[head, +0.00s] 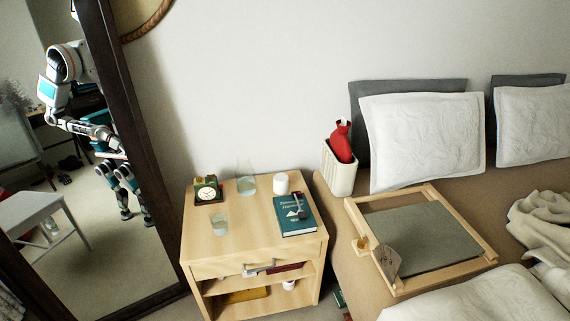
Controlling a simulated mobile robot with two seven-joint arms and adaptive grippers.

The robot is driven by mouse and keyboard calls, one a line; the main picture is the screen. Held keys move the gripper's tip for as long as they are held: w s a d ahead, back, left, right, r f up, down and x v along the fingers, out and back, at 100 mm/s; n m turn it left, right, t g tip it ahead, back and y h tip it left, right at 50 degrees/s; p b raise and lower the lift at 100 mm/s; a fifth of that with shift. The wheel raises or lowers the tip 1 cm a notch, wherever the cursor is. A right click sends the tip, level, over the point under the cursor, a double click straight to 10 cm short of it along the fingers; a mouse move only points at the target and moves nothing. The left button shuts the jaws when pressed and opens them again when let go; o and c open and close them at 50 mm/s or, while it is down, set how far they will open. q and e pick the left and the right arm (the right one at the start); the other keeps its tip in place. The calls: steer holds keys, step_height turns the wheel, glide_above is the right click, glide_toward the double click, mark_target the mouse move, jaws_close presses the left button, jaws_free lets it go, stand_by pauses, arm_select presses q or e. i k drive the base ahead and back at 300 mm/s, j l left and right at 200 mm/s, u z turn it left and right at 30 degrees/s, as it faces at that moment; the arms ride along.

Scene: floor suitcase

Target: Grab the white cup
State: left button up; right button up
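A small white cup (281,183) stands upright near the back edge of the wooden nightstand (230,232), right of its middle. It is just behind a teal book (290,222) and right of a clear glass carafe (246,182). Neither of my grippers shows directly in the head view. The tall mirror on the left reflects a white robot with an arm bent in front of it, too small to tell its grippers' state.
A clock (206,191) and a drinking glass (219,223) stand on the nightstand's left side; its front middle is clear. A bed with a wooden tray (352,215) and pillows is on the right. The dark-framed mirror (135,130) leans left of the nightstand.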

mark_target(280, 180)
steer(key=i+j, duration=0.35)
steer(key=j, duration=0.3)
steer(key=i+j+z, duration=0.15)
steer(key=z, duration=0.3)
steer(key=j+z, duration=0.4)
steer(key=i+j, duration=0.05)
